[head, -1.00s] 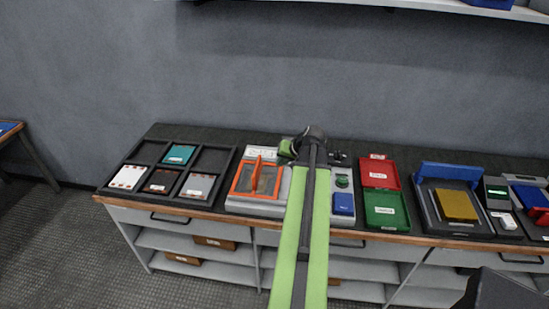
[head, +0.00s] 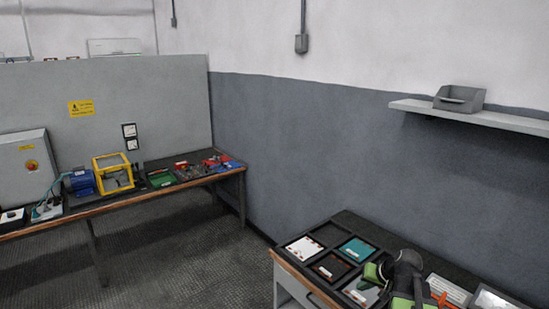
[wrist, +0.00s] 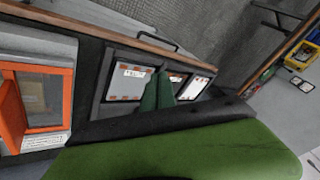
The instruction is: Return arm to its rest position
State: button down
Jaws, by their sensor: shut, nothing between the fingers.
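My gripper (wrist: 157,92) shows in the wrist view as dark green fingers pressed together, shut and empty. It is above the black tray (wrist: 95,92) with white labelled cards (wrist: 130,75). In the head view, my green and black arm shows at the bottom edge, right of centre, over the right part of the same tray (head: 333,226). Most of the arm is out of view.
An orange frame (wrist: 13,105) stands beside the tray on the bench. In the head view, another bench with a yellow frame (head: 112,173) and blue motor (head: 82,182) stands at the left. A wall shelf (head: 470,114) holds a grey bin (head: 459,98). Floor between benches is clear.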

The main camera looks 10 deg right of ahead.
jog(key=w+a+f+n+g, duration=0.1)
jog(key=w+a+n+g, duration=0.15)
jog(key=a, duration=1.35)
jog(key=s+a+f+n+g, duration=0.1)
jog(key=s+a+n, duration=0.15)
jog(key=a, duration=0.35)
jog(key=s+a+f+n+g, duration=0.1)
jog(key=s+a, duration=0.2)
jog(key=a, duration=0.4)
jog(key=s+d, duration=0.1)
jog(key=s+d+m+g+h, duration=0.1)
jog(key=s, duration=0.1)
jog(key=s+d+h, duration=0.1)
jog(key=shift+s+f+g, duration=0.25)
jog(key=shift+f+g, duration=0.1)
jog(key=shift+f, duration=0.05)
jog(key=shift+d, duration=0.2)
